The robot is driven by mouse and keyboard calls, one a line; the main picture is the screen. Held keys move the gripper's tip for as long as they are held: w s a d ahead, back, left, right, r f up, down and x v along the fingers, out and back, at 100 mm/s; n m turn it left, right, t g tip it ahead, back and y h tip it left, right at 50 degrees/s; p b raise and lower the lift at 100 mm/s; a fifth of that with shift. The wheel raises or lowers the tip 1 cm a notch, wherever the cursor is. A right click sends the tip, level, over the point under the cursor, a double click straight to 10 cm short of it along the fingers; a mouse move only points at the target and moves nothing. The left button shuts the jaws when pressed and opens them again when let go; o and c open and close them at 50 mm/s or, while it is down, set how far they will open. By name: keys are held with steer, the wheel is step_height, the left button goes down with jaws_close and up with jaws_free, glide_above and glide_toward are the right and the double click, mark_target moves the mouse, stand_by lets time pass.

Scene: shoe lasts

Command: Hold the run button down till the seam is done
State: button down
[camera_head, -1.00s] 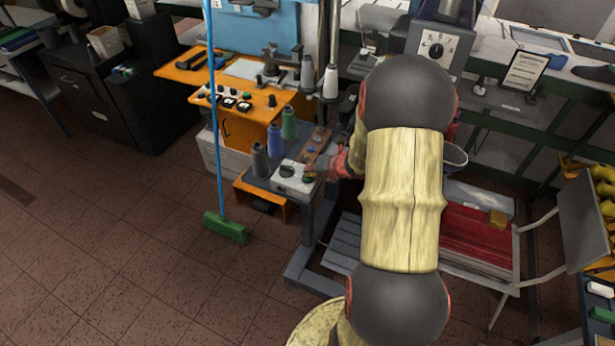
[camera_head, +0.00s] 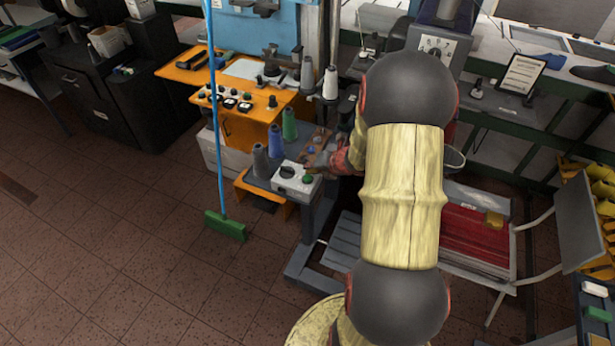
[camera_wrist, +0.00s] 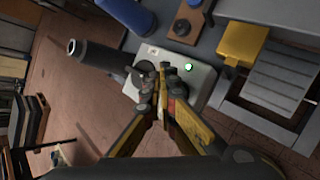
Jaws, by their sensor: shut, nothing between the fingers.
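A white control box (camera_head: 296,180) sits on the front corner of the grey machine table. It carries a green button (camera_head: 307,178) and a dark round knob (camera_head: 287,172). In the wrist view the box (camera_wrist: 205,82) shows with its green button (camera_wrist: 189,68) bright and uncovered. My gripper (camera_head: 312,164) is shut and empty, just behind the button in the head view. In the wrist view my fingertips (camera_wrist: 163,68) appear between the knob and the button, apart from the button. Their height above the box is hard to tell. No seam is clearly visible.
Thread cones, grey (camera_head: 260,160), blue (camera_head: 275,140) and green (camera_head: 289,124), stand left of the box. A brown block with a blue button (camera_head: 312,149) lies behind it. A broom (camera_head: 226,226) stands left on open floor.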

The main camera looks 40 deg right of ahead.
mark_target(310, 176)
steer(key=shift+r+p, duration=1.8)
steer(key=shift+r, duration=0.45)
